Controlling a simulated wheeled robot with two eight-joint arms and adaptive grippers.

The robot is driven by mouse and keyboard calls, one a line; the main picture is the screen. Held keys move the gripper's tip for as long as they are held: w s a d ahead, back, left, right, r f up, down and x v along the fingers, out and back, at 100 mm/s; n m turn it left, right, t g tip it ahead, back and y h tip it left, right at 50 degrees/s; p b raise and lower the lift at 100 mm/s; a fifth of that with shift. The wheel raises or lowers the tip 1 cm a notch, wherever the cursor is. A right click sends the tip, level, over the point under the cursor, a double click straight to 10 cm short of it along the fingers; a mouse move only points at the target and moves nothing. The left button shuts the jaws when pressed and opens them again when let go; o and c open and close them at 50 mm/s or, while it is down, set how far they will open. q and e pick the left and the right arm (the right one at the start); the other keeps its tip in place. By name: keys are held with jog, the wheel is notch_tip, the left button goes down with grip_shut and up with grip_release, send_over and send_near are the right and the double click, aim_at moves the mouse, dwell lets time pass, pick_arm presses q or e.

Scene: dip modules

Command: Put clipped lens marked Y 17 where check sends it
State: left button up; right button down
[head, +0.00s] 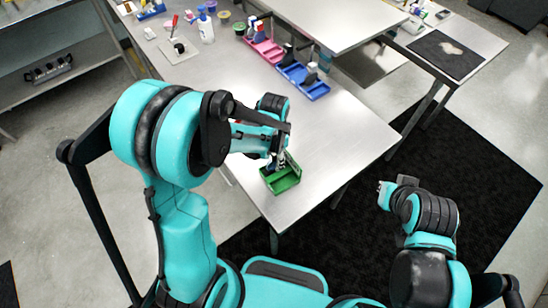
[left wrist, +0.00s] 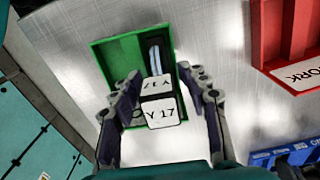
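The clipped lens carries a white label marked Y 17 (left wrist: 161,113) and a second white label above it whose text I read only in part. It stands in the small green tray (left wrist: 108,60), between my left fingers; a pale, bluish oblong part shows beyond the labels. My left gripper (left wrist: 160,74) is open, with a gap visible on either side of the piece.
A red tray (left wrist: 285,35) with a label ending in WORK stands to the right in the wrist view. A blue tray (head: 305,83) lies farther along the table, beyond it bottles (head: 205,25) and small cups.

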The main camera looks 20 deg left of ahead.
pick_arm(q)
jog(key=shift+r, duration=0.2)
notch_tip(320, 180, up, 11)
jog(key=p, duration=0.3)
jog(key=shift+s+r, duration=0.1)
jog(key=shift+r, duration=0.5)
jog(key=s+a+r+n+t, duration=0.4)
jog(key=s+r+n+t, duration=0.2)
jog(key=s, duration=0.4)
jog(key=n+t, duration=0.1)
jog(key=n, duration=0.1)
jog(key=shift+a+r+n, duration=0.2)
jog(key=shift+a+n, duration=0.1)
jog(key=shift+a, duration=0.05)
jog(key=shift+f, duration=0.1)
